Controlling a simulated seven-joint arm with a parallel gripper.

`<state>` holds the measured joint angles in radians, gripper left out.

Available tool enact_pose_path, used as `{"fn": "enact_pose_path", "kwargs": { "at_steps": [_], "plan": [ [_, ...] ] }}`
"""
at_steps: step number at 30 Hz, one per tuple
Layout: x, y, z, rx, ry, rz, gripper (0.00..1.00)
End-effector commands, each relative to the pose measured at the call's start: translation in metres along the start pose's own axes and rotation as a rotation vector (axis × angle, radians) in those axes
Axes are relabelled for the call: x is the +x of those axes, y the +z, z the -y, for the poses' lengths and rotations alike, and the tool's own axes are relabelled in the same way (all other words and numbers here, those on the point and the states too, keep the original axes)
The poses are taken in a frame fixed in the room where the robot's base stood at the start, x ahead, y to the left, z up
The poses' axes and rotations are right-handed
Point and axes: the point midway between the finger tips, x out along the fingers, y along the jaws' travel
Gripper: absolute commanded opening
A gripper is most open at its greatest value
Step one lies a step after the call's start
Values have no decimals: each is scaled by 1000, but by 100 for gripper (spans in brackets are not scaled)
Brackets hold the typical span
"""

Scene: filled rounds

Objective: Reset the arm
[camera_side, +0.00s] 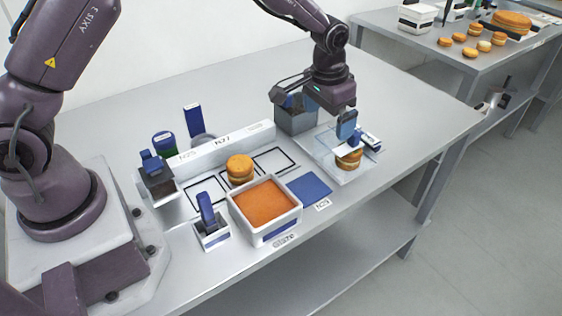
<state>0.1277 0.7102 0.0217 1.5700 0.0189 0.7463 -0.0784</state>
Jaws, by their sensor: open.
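My gripper (347,130) is on the right side of the table, with its blue fingers pointing down. It is open, just above a round filled cake (349,159) on a clear tray (322,157). The fingertips are close over the cake; I cannot tell whether they touch it. Another round cake (240,168) sits near the outlined squares in the middle of the table.
A white square tub with orange filling (264,203) stands at the front, beside a blue pad (309,187). A blue-handled tool (207,209) stands in a small holder. A grey bin (293,119) is behind the tray. A low white labelled bar (222,146) crosses the table.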

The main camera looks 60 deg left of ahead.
Motion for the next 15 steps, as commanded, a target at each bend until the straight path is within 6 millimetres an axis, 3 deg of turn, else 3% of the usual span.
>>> {"fn": "enact_pose_path", "kwargs": {
  "at_steps": [1,9,15],
  "plan": [
    [-21,13,3,0,3,1,98],
    [-114,96,19,3,14,-13,98],
    [-164,164,28,-3,19,-71,98]
  ]
}}
